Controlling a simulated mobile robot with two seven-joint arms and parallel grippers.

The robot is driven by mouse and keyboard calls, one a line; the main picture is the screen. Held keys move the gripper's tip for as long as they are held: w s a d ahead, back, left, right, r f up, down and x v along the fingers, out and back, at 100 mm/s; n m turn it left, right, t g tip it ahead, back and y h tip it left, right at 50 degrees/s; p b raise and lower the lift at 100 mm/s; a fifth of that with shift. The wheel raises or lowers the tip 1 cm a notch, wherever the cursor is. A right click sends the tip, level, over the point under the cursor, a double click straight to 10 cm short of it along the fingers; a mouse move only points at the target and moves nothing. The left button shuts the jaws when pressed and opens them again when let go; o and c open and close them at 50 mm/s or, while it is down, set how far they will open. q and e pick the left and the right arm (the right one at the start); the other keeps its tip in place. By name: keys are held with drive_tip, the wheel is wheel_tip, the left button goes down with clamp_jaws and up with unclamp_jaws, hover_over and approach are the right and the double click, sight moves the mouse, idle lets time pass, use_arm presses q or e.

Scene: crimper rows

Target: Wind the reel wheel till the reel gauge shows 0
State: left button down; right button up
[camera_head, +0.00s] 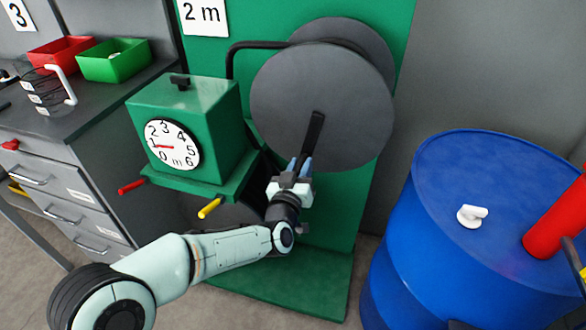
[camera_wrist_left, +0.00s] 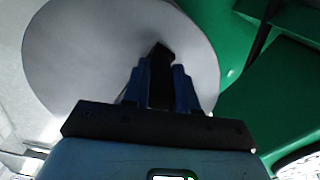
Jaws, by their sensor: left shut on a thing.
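The reel wheel (camera_head: 285,95) is a large grey disc on a green stand. A black crank arm (camera_head: 316,128) runs from near its middle down to the lower edge. My left gripper (camera_head: 303,168) is shut on the crank's lower end. In the left wrist view its blue fingers (camera_wrist_left: 160,88) sit on both sides of the black crank (camera_wrist_left: 161,65), in front of the pale disc (camera_wrist_left: 100,50). The reel gauge (camera_head: 173,145) is a round white dial on a green box, marked 0 to 6. Its red needle points left, at about 1. My right gripper is out of view.
A blue drum (camera_head: 400,240) with a white knob (camera_head: 472,216) and a red object (camera_head: 556,222) on top stands at right. Red (camera_head: 131,187) and yellow (camera_head: 210,208) handles stick out under the gauge box.

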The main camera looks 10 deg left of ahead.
use_arm(q)
drive_tip(key=d+n+b, duration=0.2)
drive_tip(key=d+n, duration=0.2)
drive_tip(key=n, duration=1.5)
approach(363, 141)
drive_tip(key=w+r, duration=0.4)
drive_tip(key=shift+s+r+p, duration=0.1)
drive_tip(key=shift+r+p, duration=0.15)
drive_tip(key=shift+p, duration=0.2)
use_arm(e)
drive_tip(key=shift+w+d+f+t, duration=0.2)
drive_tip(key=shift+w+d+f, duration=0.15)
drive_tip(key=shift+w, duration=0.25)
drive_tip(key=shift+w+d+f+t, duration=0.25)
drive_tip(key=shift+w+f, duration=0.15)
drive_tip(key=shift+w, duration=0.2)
use_arm(q)
drive_tip(key=c, duration=0.9)
unclamp_jaws()
